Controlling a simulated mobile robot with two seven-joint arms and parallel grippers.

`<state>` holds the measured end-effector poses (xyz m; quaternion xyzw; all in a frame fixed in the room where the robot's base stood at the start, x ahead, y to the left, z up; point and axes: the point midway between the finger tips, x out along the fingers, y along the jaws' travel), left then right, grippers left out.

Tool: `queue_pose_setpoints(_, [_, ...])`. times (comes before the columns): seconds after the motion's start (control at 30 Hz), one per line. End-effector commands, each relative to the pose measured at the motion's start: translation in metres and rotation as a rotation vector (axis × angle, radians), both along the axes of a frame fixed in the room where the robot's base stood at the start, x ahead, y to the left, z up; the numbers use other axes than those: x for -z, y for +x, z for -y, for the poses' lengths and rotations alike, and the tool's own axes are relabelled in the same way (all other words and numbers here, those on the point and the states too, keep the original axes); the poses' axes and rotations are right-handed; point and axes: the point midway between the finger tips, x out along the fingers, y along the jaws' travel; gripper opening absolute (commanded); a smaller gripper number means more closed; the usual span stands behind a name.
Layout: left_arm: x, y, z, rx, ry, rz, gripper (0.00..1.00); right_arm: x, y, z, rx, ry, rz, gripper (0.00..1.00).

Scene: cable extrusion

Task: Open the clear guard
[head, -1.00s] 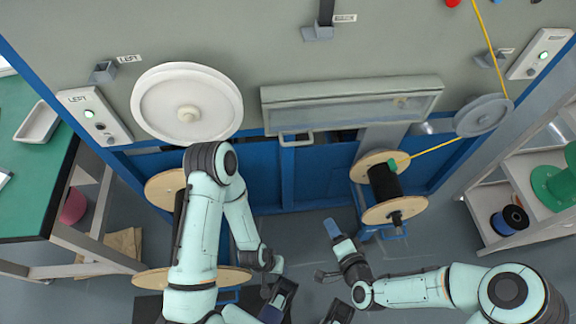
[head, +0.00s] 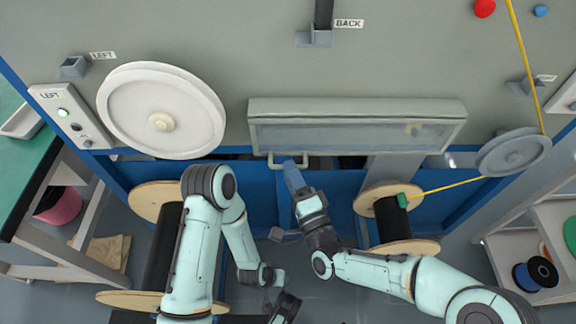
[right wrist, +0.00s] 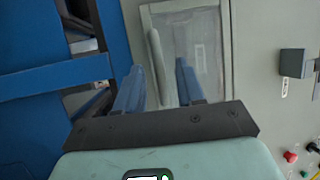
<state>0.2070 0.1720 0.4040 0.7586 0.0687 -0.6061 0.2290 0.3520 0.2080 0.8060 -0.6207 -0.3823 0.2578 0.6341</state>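The clear guard (head: 350,135) is a long see-through panel in a grey frame on the machine front, and it looks closed. Its bar handle (head: 303,163) hangs at the lower left edge. My right gripper (head: 291,172) is at this handle. In the right wrist view the handle (right wrist: 155,62) shows as a pale bar between the two blue fingers of my right gripper (right wrist: 158,85), with gaps at both sides. The fingers are apart. The guard (right wrist: 198,50) lies beyond them. My left gripper (head: 285,308) is low at the bottom edge, partly cut off.
A white wheel (head: 162,110) is left of the guard, and a grey pulley (head: 513,152) with a yellow cable is to the right. Wooden-flanged spools (head: 393,222) stand below. A blue frame runs under the panel. A green table (head: 15,165) is at far left.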

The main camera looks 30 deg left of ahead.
Motion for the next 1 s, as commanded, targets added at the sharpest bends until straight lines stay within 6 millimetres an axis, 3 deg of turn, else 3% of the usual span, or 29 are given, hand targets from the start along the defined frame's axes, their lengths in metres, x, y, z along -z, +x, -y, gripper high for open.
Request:
queue_pose_setpoints(0.2, [0.002, 0.003, -0.002, -0.003, 0.004, 0.007, 0.43, -0.003, 0.013, -0.019, 0.000, -0.002, 0.000, 0.38])
queue_pose_setpoints(0.53, [0.002, 0.004, -0.002, -0.004, 0.004, 0.008, 0.43, -0.004, 0.016, -0.021, 0.001, -0.002, 0.000, 0.38])
queue_pose_setpoints(0.57, [0.002, 0.004, -0.002, -0.004, 0.004, 0.008, 0.43, -0.004, 0.016, -0.021, 0.001, -0.002, 0.000, 0.35])
queue_pose_setpoints(0.67, [0.002, 0.003, -0.002, -0.004, 0.004, 0.008, 0.43, -0.004, 0.016, -0.021, 0.001, -0.002, 0.000, 0.02])
queue_pose_setpoints(1.0, [-0.002, -0.001, 0.001, 0.001, -0.002, -0.004, 0.43, -0.006, 0.015, -0.017, 0.001, -0.010, -0.012, 0.00])
